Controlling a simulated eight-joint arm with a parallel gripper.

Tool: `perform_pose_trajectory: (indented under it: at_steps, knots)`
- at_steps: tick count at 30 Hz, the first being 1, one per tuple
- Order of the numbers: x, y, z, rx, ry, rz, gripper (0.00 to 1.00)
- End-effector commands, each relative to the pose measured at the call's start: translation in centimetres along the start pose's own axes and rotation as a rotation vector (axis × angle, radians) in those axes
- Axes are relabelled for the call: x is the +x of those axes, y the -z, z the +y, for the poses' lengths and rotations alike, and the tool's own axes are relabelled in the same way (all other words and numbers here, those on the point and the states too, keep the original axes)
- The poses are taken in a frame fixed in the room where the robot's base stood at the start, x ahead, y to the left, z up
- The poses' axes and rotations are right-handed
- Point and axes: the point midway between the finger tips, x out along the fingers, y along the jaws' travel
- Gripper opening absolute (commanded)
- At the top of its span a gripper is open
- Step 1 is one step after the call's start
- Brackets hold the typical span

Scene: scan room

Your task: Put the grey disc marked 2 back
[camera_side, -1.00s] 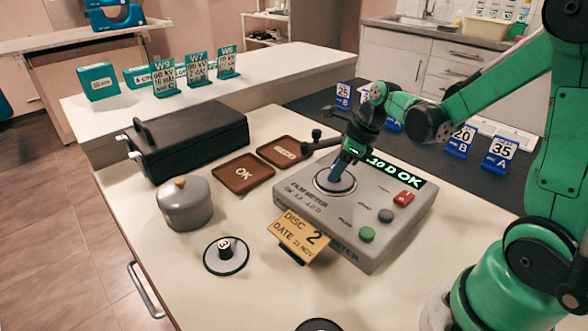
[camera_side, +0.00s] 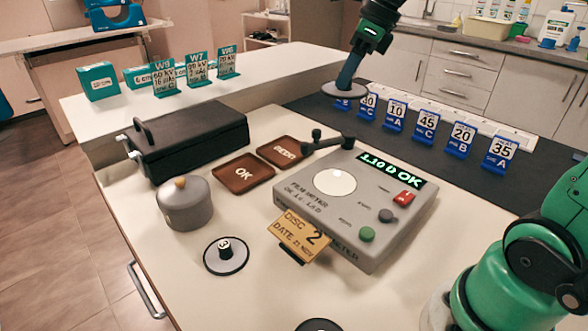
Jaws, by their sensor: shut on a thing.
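My gripper (camera_side: 352,72) is shut on the grey disc (camera_side: 345,90), by its stem. It holds the disc up in the air above the dark mat, behind the film meter. The number on this disc cannot be read from here. The film meter (camera_side: 388,247) stands on the white table, its round white window (camera_side: 335,182) bare and its display reading 1.10 D OK. A yellow card (camera_side: 300,237) at the meter's front reads DISC 2, DATE 21 NOV. Another disc, marked 3 (camera_side: 226,257), lies on the table at the front left.
A brown OK tray (camera_side: 243,174) and a second brown tray (camera_side: 283,152) lie left of the meter. A grey lidded pot (camera_side: 184,203) and a black case (camera_side: 190,143) stand further left. Blue number stands (camera_side: 426,124) line the dark mat. Part of another round thing (camera_side: 318,325) shows at the bottom edge.

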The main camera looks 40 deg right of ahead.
Motion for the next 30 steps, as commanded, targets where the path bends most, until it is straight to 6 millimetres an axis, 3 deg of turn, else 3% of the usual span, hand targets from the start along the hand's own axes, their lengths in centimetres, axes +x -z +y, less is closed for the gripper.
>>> perform_pose_trajectory:
  at_steps: [5,8,15,21,25,30]
  knots:
    - [-0.4,-1.1,1.2,-0.04,-0.017,0.0,0.0]
    - [0.6,-2.5,3.8,-0.124,-0.052,0.0,0.0]
    - [3.8,-5.2,14.2,-0.43,-0.178,0.0,0.0]
    - [5.2,-4.9,21.2,-0.631,-0.261,0.0,0.0]
    - [5.6,-4.5,23.6,-0.7,-0.29,0.0,0.0]
    - [7.0,-3.8,24.4,-0.724,-0.3,0.0,0.0]
